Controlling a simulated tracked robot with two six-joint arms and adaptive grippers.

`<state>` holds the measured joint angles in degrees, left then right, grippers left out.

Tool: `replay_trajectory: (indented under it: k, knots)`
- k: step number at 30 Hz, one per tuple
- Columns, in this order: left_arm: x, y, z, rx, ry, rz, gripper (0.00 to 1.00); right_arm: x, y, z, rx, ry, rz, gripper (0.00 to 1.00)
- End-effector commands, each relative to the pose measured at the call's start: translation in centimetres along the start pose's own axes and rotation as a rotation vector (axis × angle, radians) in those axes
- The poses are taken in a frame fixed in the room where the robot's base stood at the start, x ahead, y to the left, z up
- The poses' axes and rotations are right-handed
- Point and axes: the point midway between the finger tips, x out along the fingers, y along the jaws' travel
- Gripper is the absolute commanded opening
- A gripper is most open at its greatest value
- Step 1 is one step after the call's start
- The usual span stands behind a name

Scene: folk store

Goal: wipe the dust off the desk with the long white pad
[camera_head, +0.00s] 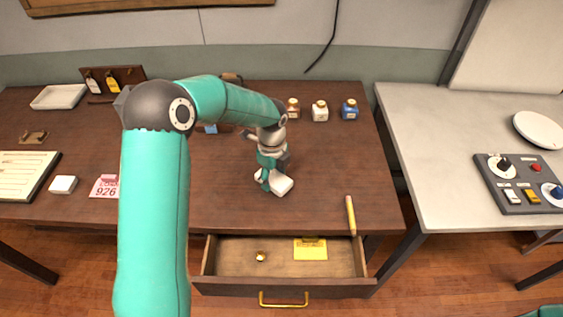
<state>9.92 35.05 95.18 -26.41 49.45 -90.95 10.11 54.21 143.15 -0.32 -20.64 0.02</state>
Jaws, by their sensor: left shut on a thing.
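The dark wooden desk (220,205) fills the middle and left. My left arm reaches over it from the front left. My left gripper (268,178) is shut on the white pad (280,184), which is low at the desk top, right of the arm. I cannot tell whether the pad presses on the surface. No dust can be made out on the desk at this size. Part of the desk is hidden behind my arm. My right gripper is not in view.
An open drawer (230,288) juts out below the desk's front edge. A yellow stick (351,215) lies near the right front. Small jars (320,111) stand at the back. A pink card (104,187) and a white block (63,184) lie left. A grey table (430,150) adjoins right.

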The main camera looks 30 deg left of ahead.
Motion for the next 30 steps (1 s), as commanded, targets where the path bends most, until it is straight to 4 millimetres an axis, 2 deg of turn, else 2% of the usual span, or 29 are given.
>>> replay_trajectory:
  k: [1, 15, 30]
  knots:
    - [-0.8, 0.0, 0.0, 0.000, 0.000, -0.001, 0.24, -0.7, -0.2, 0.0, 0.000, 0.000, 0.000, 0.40]
    - [-4.9, 0.0, 0.1, 0.000, -0.001, -0.002, 0.24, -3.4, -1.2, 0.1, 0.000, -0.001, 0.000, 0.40]
    - [-5.1, 0.0, 0.1, 0.000, -0.001, -0.002, 0.24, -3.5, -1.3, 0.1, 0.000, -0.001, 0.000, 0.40]
